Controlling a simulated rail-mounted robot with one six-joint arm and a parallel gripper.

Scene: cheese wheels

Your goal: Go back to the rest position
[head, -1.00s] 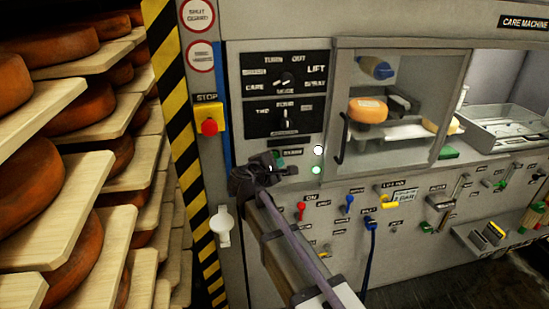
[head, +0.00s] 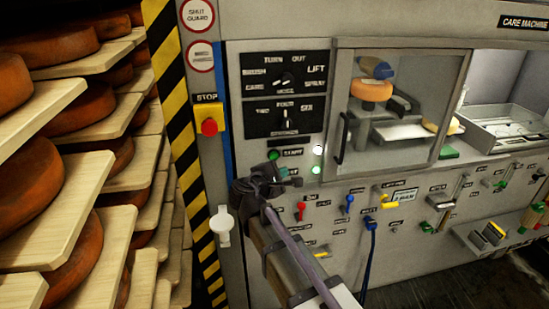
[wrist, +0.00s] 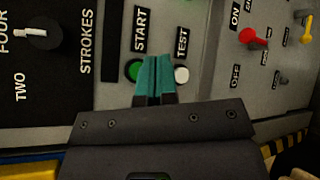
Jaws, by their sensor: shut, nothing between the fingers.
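My gripper (head: 292,173) is in front of the care machine's (head: 270,218) panel, just below the START button (head: 274,154) in the head view. Its teal fingers are together and empty. In the wrist view the closed fingers (wrist: 153,72) point at the panel between the green START button (wrist: 133,70) and the white TEST button (wrist: 182,75). They partly cover the START button's edge there. I cannot tell the exact gap to the panel. An orange cheese wheel (head: 371,90) sits raised inside the machine, behind its window.
Shelves with several cheese wheels (head: 62,188) stand at the left, beside a striped post (head: 188,165) with a red stop button (head: 209,126). Levers, including a red one (head: 301,206), and a blue cable (head: 372,250) stick out from the lower panel.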

